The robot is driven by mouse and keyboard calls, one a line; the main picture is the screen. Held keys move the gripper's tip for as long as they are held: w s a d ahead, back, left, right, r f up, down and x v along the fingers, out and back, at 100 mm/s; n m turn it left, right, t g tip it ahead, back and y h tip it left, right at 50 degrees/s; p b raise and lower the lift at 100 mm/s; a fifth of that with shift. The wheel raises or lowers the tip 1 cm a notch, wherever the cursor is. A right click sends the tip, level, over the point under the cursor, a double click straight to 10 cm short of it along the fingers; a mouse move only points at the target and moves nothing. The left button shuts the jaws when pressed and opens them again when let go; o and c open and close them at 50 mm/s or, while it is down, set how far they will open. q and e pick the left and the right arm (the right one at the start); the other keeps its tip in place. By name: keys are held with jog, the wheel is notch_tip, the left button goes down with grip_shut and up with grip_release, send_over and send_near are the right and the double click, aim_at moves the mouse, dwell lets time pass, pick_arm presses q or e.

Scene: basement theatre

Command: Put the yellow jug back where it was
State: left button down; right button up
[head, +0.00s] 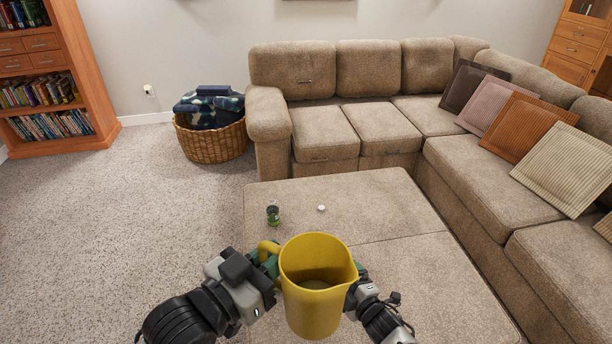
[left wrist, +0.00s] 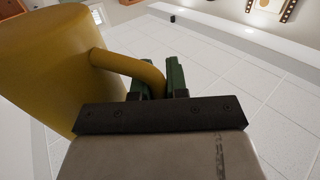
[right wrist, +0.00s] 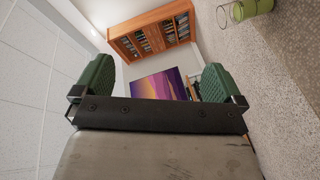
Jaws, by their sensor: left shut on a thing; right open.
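The yellow jug (head: 312,300) is upright in front of me in the head view, its handle to the left and its spout to the right. My left gripper (head: 266,254) is shut on the jug's handle. In the left wrist view the green fingers (left wrist: 160,80) close around the handle, next to the jug's body (left wrist: 60,60). My right gripper (right wrist: 160,85) is open, with nothing between its fingers. In the head view it is partly hidden behind the jug's right side. The jug hides part of the ottoman below it.
A beige ottoman (head: 370,205) lies ahead, carrying a small glass with green contents (head: 273,213) and a small white round item (head: 321,208). Its top is otherwise largely clear. A sectional sofa (head: 325,130) borders it behind and right. A wicker basket (head: 212,143) stands back left. Carpet on the left is free.

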jog(key=w+a+r+n+y, duration=0.2)
jog(key=a+r+n+y, duration=0.15)
jog(key=r, duration=0.35)
jog(key=w+a+r+n+y, duration=0.25)
jog(key=r+n, duration=0.25)
jog(key=r, duration=0.3)
jog(key=s+a+r+n+g+y, duration=0.25)
jog(key=r+n+g, duration=0.35)
jog(key=r+n, duration=0.3)
jog(key=s+a+r+n+g+y, duration=0.2)
jog(key=a+r+n+g, duration=0.25)
jog(key=r+n, duration=0.35)
jog(key=s+a+r+n+g+y, duration=0.3)
jog(key=r+n+g, duration=0.4)
jog(key=r+n, duration=0.2)
jog(key=s+a+r+n+g+h, duration=0.2)
jog(key=s+r+n+g+h, duration=0.4)
jog(key=n, duration=0.4)
notch_tip(320, 180, up, 3)
jog(key=n+t+h, duration=0.9)
jog(key=n+h, duration=0.7)
send_over(306, 255)
jog(key=s, duration=0.3)
notch_tip(306, 255, down, 12)
jog(key=shift+r, duration=0.15)
